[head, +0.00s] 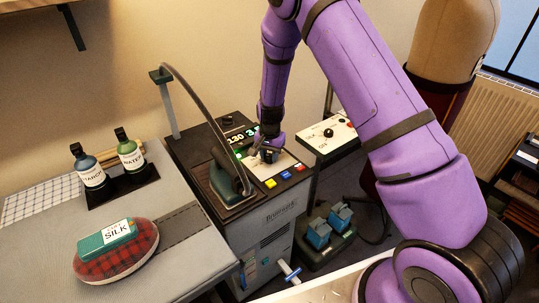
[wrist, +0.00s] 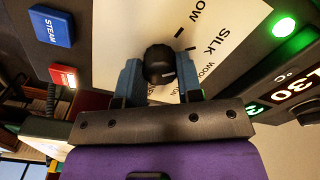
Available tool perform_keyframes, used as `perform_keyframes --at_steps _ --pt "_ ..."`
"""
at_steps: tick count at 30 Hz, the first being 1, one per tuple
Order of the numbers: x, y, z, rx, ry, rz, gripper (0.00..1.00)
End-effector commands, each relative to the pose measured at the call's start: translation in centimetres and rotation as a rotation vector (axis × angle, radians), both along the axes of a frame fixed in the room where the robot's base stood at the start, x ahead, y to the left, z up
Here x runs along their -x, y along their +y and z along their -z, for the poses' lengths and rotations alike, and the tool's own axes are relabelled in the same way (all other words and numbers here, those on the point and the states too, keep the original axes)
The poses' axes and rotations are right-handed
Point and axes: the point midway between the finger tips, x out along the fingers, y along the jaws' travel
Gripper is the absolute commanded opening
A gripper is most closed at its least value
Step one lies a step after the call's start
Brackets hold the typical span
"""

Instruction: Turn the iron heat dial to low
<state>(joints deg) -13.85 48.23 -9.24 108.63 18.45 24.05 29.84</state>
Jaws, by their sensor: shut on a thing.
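The heat dial is a round black knob (wrist: 160,62) on a cream panel (wrist: 118,40). In the wrist view the panel shows the labels SILK and part of LOW, with other lettering partly covered. My gripper (wrist: 158,78) has its two blue-grey fingers closed on either side of the knob. In the head view my gripper (head: 264,155) is down at the panel on the ironing station and mostly hides the dial. The knob's pointer direction cannot be made out. The iron (head: 229,173) rests on the station, left of my gripper.
A lit display (head: 240,133) reads 130, beside a green light (wrist: 284,27). Blue, yellow and red buttons (head: 285,176) line the panel's front. A blue STEAM button (wrist: 50,26) is close by. Bottles (head: 131,155) and a SILK-labelled box (head: 107,238) on a tartan cushion are at left.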

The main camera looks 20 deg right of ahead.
Motion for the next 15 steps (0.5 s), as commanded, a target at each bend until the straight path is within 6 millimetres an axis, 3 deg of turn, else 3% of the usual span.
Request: perform_keyframes --at_steps 15 --pt "-0.07 -0.03 -0.05 0.0 -0.001 -0.355 0.1"
